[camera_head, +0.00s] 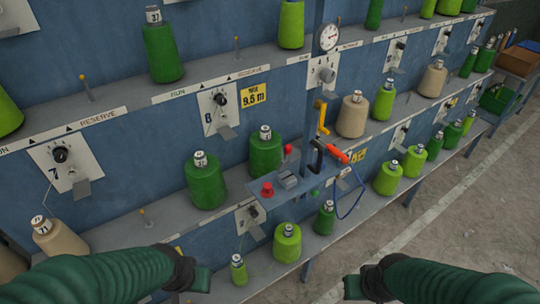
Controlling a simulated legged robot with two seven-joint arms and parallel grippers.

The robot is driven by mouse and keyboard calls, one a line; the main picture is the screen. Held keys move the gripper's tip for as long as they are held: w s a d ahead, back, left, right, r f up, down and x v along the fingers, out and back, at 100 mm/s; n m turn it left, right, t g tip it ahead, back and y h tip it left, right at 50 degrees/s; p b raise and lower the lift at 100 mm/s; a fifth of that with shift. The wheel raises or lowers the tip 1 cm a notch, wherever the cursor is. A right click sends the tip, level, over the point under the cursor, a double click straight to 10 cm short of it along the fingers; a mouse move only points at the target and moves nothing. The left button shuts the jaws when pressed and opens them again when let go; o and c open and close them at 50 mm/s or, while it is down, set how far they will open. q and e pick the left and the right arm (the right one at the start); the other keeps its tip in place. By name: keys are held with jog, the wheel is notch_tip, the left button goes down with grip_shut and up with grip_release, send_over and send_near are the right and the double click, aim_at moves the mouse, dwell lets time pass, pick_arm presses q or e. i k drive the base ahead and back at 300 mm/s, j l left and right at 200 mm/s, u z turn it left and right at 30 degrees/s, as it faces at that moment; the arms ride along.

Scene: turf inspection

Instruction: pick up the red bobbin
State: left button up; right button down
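I see no bobbin that is plainly red; the bobbins in view are green, lime or tan. The red things are a mushroom-shaped button (267,190) on the small grey control shelf, a red ball-like knob (288,149) above it, and a red-orange hand tool (338,154) with a blue hose. My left gripper (201,281) is at the bottom, left of a small lime bobbin (238,271). My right gripper (352,287) is at the bottom, over the floor. Both are apart from the bobbins, and their finger openings cannot be made out.
A blue rack with grey shelves carries dark green bobbins (205,183), lime bobbins (287,244) and tan bobbins (353,115). A post with a round gauge (328,37) and a yellow hook handle (321,117) stands out in front. Grey floor (460,225) is clear at the right.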

aim_at(267, 186)
jog(key=i+j, duration=0.2)
jog(key=j, duration=0.15)
jog(key=i+j, duration=0.45)
jog(key=j, duration=0.2)
jog(key=z, duration=0.05)
